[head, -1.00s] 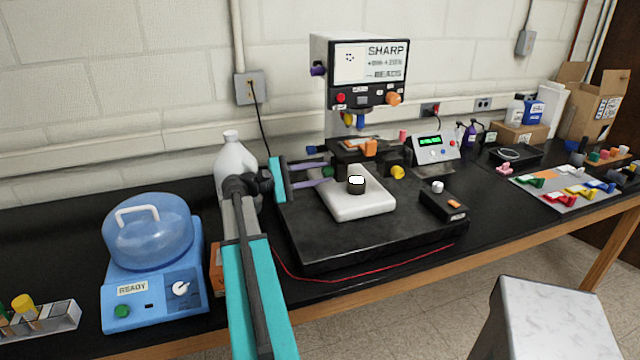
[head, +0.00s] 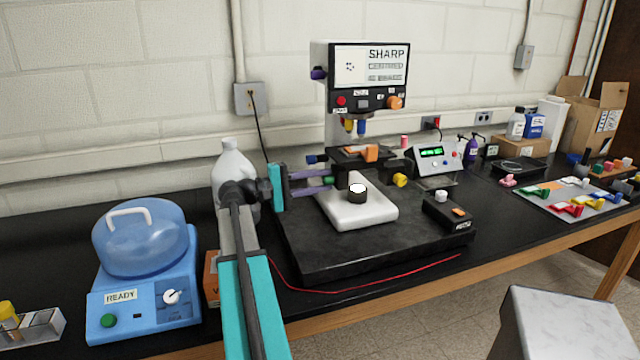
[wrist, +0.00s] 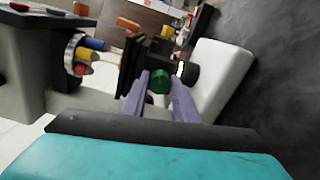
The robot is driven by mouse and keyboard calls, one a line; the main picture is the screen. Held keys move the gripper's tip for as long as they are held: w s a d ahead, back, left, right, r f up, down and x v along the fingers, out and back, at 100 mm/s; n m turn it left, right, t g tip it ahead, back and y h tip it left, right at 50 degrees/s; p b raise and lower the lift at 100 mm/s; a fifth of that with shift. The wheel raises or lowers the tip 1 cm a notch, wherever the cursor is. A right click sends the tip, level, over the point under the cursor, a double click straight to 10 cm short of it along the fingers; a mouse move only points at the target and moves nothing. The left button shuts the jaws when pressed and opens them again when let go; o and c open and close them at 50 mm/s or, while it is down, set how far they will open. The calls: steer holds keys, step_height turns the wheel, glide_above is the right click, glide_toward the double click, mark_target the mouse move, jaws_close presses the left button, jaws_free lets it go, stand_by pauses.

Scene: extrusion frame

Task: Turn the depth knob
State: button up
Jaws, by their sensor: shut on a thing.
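The milling machine (head: 360,75) with a SHARP screen stands on a black base against the wall. My gripper (head: 328,183) reaches in from the left with two purple fingers. In the wrist view, the fingers (wrist: 162,84) are shut on a small green knob (wrist: 157,83), one on each side. The green knob (head: 329,180) also shows in the head view, beside the black slide of the machine. No label on it can be read, so I cannot tell from writing whether it is the depth knob.
A black knob (head: 357,195) with a white top stands on the white block (head: 368,216) just right of the fingers. A yellow knob (head: 400,180) is farther right. A white jug (head: 232,165) stands close behind my arm. A blue machine (head: 143,275) is at left.

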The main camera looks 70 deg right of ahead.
steer(key=o, duration=1.1)
steer(key=shift+c, duration=0.2)
steer(key=b+v, duration=0.1)
steer(key=v, duration=0.6)
steer(key=shift+w+a, duration=0.2)
stand_by(0.7)
